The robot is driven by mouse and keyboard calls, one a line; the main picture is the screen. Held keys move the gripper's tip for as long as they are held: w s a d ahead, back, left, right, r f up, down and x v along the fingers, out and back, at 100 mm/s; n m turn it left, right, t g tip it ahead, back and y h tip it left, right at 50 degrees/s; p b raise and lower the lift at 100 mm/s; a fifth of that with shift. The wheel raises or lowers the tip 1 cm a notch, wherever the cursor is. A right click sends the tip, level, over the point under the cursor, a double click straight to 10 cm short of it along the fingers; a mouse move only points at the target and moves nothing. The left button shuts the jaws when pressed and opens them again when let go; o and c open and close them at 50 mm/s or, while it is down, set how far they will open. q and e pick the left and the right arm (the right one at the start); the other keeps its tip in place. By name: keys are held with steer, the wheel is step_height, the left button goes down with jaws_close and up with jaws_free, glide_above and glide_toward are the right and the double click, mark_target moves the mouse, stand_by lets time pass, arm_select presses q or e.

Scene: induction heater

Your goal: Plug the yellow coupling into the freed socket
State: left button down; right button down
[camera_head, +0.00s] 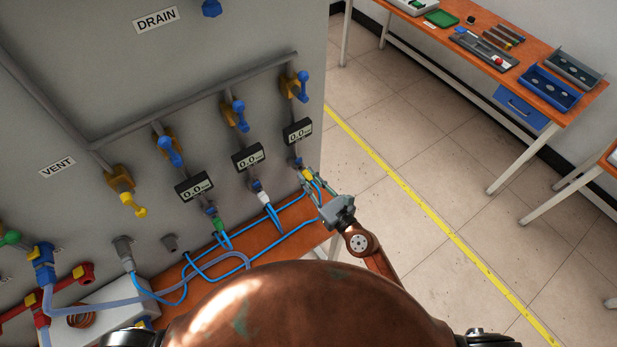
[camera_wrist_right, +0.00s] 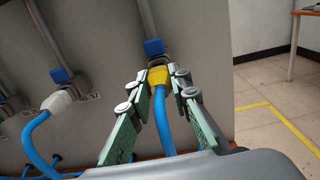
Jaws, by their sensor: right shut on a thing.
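The yellow coupling (camera_head: 307,174) is at the end of a blue hose, below the rightmost gauge on the grey panel. In the right wrist view the yellow coupling (camera_wrist_right: 158,75) is upright, directly under a socket with a blue collar (camera_wrist_right: 154,47). Its upper end meets or nearly meets that socket; I cannot tell whether it is seated. My right gripper (camera_wrist_right: 159,86) is shut on the coupling, with green fingers on both sides. In the head view the right gripper (camera_head: 311,180) reaches the panel from the right. My left gripper is not in view.
A white coupling (camera_head: 263,198) and a green coupling (camera_head: 218,224) sit under the neighbouring gauges. Blue hoses (camera_head: 236,256) loop over the orange shelf (camera_head: 290,217). Floor right of the panel is clear; a workbench (camera_head: 470,28) stands behind.

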steer(key=shift+w+a, duration=0.3)
steer(key=shift+w, duration=0.15)
stand_by(0.6)
steer(key=c, duration=1.7)
jaws_free()
steer(key=shift+s+d, duration=0.15)
steer(key=shift+s, duration=0.05)
steer(key=v, duration=1.1)
steer(key=shift+s+d, duration=0.1)
steer(key=shift+s, duration=0.15)
